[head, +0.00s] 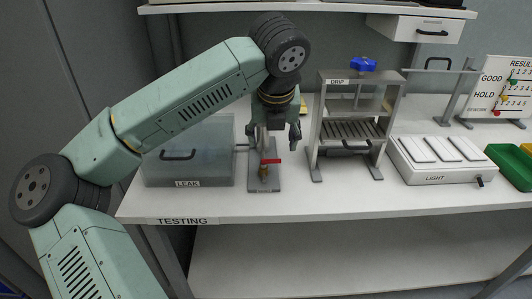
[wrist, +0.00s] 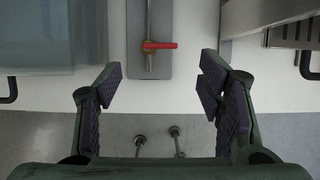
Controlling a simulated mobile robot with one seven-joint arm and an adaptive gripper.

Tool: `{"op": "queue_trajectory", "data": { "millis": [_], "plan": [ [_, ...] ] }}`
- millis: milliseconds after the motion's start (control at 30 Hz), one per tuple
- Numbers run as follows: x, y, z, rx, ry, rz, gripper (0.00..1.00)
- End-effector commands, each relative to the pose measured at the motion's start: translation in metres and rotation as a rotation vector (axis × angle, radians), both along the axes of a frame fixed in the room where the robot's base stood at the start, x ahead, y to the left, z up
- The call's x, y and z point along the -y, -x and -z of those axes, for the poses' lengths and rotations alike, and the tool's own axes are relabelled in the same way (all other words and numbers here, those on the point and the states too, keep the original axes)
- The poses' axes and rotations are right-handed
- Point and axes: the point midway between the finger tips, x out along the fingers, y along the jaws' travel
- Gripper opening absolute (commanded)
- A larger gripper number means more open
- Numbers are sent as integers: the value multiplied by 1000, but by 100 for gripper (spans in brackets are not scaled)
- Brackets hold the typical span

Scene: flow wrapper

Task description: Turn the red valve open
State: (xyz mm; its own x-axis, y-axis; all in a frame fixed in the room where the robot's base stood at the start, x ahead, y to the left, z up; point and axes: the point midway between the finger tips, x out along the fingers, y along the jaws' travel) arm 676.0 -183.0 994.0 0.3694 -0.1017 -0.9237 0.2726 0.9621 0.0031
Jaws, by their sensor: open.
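The red valve (head: 271,161) is a short red lever on a thin upright pipe, mounted on a grey base plate (head: 264,184) at the table's front. In the wrist view the red lever (wrist: 159,46) lies crosswise to the pipe and points right. My gripper (head: 275,134) hangs just above the valve with its fingers apart and empty. In the wrist view my gripper (wrist: 160,88) has its two fingers spread wide, and the lever is ahead of the gap between them, not touched. Part of the pipe is hidden behind my gripper in the head view.
A clear box marked LEAK (head: 200,172) stands close on the left. Farther right are a LIGHT panel (head: 440,172) and a green bin (head: 515,166). Bare table lies in front.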

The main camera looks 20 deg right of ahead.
Motion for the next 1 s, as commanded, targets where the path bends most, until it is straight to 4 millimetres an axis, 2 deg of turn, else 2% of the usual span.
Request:
{"op": "queue_trajectory", "data": {
  "millis": [200,433,833,1000],
  "plan": [
    [5,-15,38,-6,2,2,62],
    [8,-26,66,-4,2,3,62],
    [9,-29,73,-1,2,4,61],
    [9,-29,73,-2,2,4,50]
  ]
}}
